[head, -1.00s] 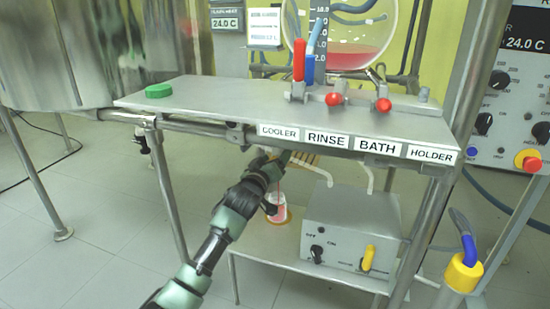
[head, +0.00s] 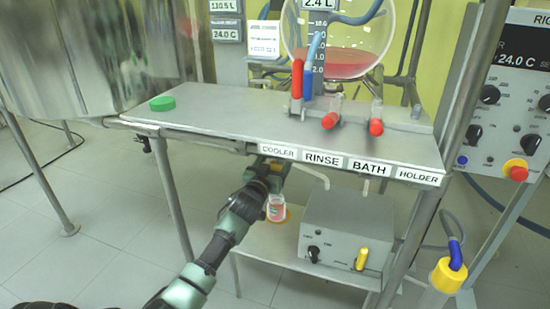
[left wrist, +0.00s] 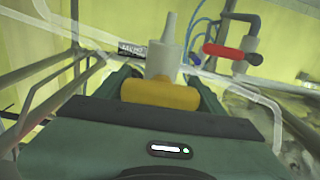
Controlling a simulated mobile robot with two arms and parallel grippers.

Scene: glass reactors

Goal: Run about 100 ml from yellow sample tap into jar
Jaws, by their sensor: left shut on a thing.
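My left gripper (head: 276,168) reaches under the front edge of the upper shelf, below the COOLER label. In the left wrist view its fingers are shut on the yellow sample tap (left wrist: 160,94), with a pale grey tap body and spout (left wrist: 165,48) beyond the handle. The clear jar (head: 276,208) stands upright on the lower shelf just below the gripper and holds pink liquid. The gripper partly hides the tap in the head view, and no stream into the jar shows. My right gripper is not in view.
A green cap (head: 162,103) lies on the upper shelf (head: 215,115). Red and blue handled valves (head: 298,80) stand at its back. A grey control box (head: 345,232) sits right of the jar. A glass vessel (head: 345,45) with pink liquid is behind. A red valve handle (left wrist: 222,51) shows in the wrist view.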

